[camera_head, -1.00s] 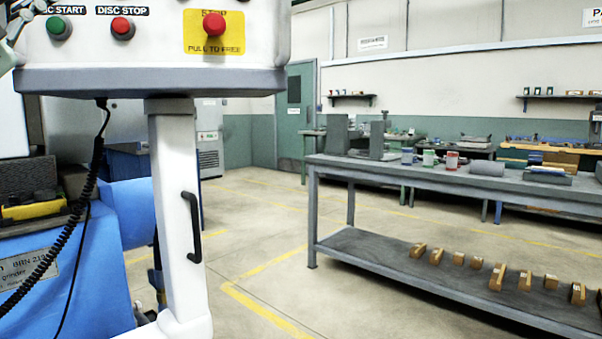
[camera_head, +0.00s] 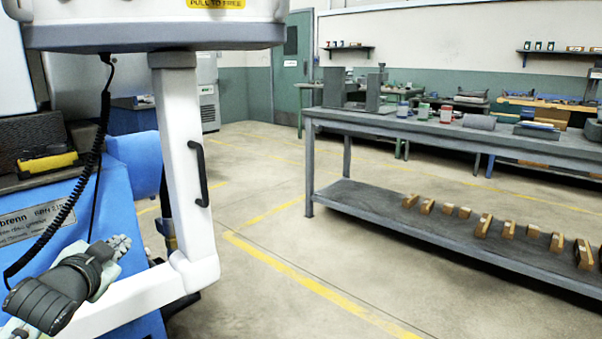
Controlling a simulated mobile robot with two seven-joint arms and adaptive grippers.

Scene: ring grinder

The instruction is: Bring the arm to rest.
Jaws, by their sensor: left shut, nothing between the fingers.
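My left gripper (camera_head: 119,245) shows at the lower left, with its dark wrist and forearm behind it. Its fingers are shut with nothing between them. It is in front of the blue grinder body (camera_head: 140,180) and above the white lower arm of the pendant stand (camera_head: 135,298). The control panel (camera_head: 150,35) is cut off by the top edge, so its buttons are out of view. My right gripper is not in view.
A white column (camera_head: 180,140) with a black handle (camera_head: 199,175) stands beside the grinder. A coiled black cable (camera_head: 80,200) hangs near my left arm. A grey workbench (camera_head: 455,133) stands at right, wooden blocks on its lower shelf (camera_head: 360,205). The middle floor is clear.

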